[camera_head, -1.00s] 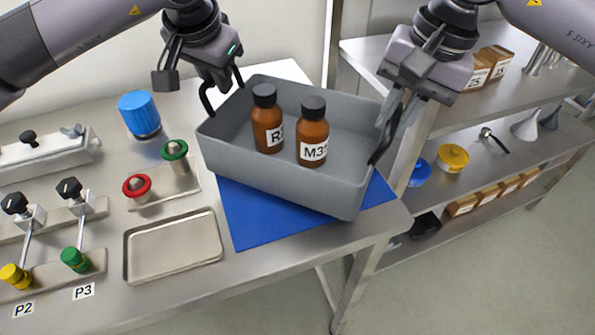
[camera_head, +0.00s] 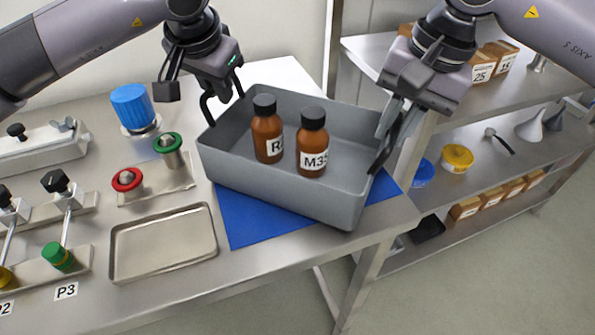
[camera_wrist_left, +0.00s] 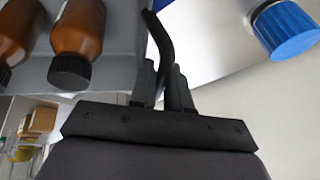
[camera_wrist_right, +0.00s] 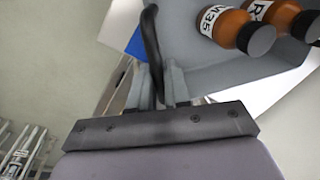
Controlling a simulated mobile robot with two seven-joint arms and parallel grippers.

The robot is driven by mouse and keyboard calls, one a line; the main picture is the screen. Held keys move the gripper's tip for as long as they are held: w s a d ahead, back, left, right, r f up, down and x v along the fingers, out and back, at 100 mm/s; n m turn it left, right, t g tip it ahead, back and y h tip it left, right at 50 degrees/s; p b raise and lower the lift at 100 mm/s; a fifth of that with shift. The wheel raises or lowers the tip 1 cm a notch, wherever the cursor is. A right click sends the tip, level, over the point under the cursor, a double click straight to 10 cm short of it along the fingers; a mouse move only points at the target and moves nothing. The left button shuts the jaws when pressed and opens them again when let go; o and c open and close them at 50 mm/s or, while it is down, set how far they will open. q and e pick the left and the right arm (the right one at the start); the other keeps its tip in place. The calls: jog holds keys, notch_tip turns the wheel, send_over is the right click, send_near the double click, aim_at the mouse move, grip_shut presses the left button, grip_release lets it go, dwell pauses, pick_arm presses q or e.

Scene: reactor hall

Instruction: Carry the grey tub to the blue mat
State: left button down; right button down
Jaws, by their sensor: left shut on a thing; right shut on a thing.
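The grey tub (camera_head: 270,190) is over the blue mat (camera_head: 250,222), covering most of it and turned at an angle to it. Whether the tub touches the mat cannot be told. Two brown bottles stand upright inside: one bottle (camera_head: 267,130) marked R, partly hidden, and the M35 bottle (camera_head: 312,145). My left gripper (camera_head: 222,100) is shut on the tub's black left handle, which also shows in the left wrist view (camera_wrist_left: 162,45). My right gripper (camera_head: 388,128) is shut on the right handle, seen in the right wrist view (camera_wrist_right: 151,45).
A shallow metal tray (camera_head: 163,245) lies left of the mat. Red (camera_head: 127,181) and green (camera_head: 168,143) ringed knobs and a blue-capped container (camera_head: 133,107) stand further back. Shelves (camera_head: 500,160) with a yellow tub (camera_head: 457,157) are at the right. The bench's front edge is close to the tub.

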pick_arm(q)
jog(key=shift+f, duration=0.3)
pick_arm(e)
jog(key=shift+f, duration=0.35)
pick_arm(q)
jog(key=c, duration=1.1)
grip_release()
pick_arm(e)
jog(key=c, duration=1.1)
grip_release()
jog(key=shift+r, duration=0.1)
pick_arm(q)
jog(key=v, duration=1.2)
pick_arm(e)
notch_tip(320, 180, up, 12)
jog(key=s+d, duration=0.1)
jog(key=d, duration=0.1)
pick_arm(q)
jog(key=o, duration=1)
pick_arm(e)
jog(key=shift+f, duration=0.2)
pick_arm(q)
jog(key=shift+r, duration=0.1)
pick_arm(e)
jog(key=shift+d+r, duration=0.1)
